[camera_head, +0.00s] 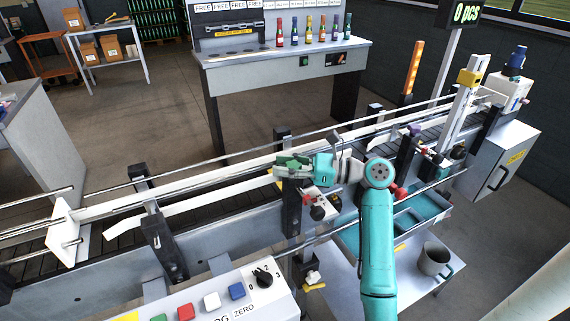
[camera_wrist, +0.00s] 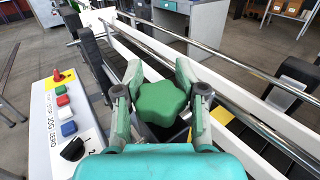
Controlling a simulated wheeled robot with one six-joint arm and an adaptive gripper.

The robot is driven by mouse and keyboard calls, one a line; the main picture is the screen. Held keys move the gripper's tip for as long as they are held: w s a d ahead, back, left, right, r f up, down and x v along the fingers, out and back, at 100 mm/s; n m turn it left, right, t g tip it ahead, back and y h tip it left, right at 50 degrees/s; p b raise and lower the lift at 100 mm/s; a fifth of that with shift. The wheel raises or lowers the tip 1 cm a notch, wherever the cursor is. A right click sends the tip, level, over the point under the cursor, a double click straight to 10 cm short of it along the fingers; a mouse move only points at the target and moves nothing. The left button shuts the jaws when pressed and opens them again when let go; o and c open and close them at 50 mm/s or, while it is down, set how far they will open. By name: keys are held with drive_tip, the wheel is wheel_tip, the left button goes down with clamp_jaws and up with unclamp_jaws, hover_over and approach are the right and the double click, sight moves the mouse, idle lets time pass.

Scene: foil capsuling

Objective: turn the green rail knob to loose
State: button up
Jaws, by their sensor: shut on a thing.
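The green rail knob (camera_wrist: 162,102) is a lobed star-shaped knob in the middle of the wrist view. My gripper (camera_wrist: 163,88) has its two fingers around it, one on each side, and is shut on it. In the head view the green knob (camera_head: 292,162) shows at the left end of my gripper (camera_head: 300,168), on top of a dark post beside the conveyor. The knob's lower side and stem are hidden. No mark showing loose or tight can be read.
The conveyor (camera_head: 225,206) with metal guide rails runs across the view. A control panel (camera_head: 215,300) with coloured buttons and a black rotary switch (camera_head: 262,277) stands in front. A grey mug (camera_head: 435,260) stands at lower right. A bench with several coloured bottles (camera_head: 308,32) is behind.

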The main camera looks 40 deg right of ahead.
drive_tip(key=n+g+y, duration=0.3)
drive_tip(key=g+y, duration=0.1)
drive_tip(key=shift+s+a+n, duration=0.15)
drive_tip(key=shift+s+n, duration=0.05)
drive_tip(key=shift+n, duration=0.2)
drive_tip(key=shift+s+a+n+g+y, duration=0.1)
drive_tip(key=shift+s+n+g+y, duration=0.1)
drive_tip(key=shift+n+g+y, duration=0.9)
drive_tip(key=shift+s+a+n+g+y, duration=0.15)
drive_tip(key=shift+n+g, duration=0.55)
drive_tip(key=shift+g, duration=1)
drive_tip(key=o, duration=1)
drive_tip(key=shift+d, duration=0.1)
drive_tip(key=shift+c, duration=0.2)
wheel_tip(320, 180, up, 10)
